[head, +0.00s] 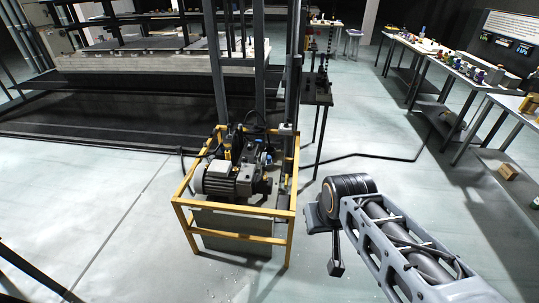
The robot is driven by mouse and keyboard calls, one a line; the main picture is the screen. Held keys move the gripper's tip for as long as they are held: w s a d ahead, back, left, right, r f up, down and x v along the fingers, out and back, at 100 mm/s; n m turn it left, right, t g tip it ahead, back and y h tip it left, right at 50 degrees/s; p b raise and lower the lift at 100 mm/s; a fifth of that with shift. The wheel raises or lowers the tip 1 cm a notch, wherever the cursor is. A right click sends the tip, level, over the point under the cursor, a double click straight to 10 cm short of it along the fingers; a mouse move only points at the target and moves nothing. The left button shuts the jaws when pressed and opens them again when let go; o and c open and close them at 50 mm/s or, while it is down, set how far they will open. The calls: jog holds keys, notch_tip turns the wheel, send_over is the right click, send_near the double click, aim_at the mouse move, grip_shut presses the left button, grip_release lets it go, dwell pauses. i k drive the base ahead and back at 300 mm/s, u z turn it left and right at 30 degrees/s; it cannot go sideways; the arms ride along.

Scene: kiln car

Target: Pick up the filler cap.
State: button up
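A hydraulic power unit (228,182) with a grey finned motor stands inside a yellow frame (240,211) in the middle of the head view. I cannot pick out the filler cap for certain among the small fittings on top of the unit. A small blue part shows there, but I cannot tell what it is. My arm reaches in from the lower right, to the right of the yellow frame and apart from it in the picture. A small dark end piece that looks like my gripper (336,268) hangs below the arm's black joint. Its fingers are too small to read.
A black hose (360,155) runs over the floor behind the unit. A small dark stand (317,95) is behind it. Benches with small items (440,54) line the right side. The kiln car (150,62) is at the back left. Floor left of the frame is clear.

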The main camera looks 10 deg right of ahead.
aim_at(256, 129)
jog(key=z, duration=0.2)
jog(key=k, duration=0.85)
jog(key=z, duration=1.05)
jog(key=i, duration=2.35)
jog(key=u, duration=0.35)
jog(key=i, duration=1.85)
jog(key=u, duration=1.75)
jog(key=i, duration=1)
jog(key=u, duration=1.15)
jog(key=i, duration=0.35)
jog(key=u, duration=0.3)
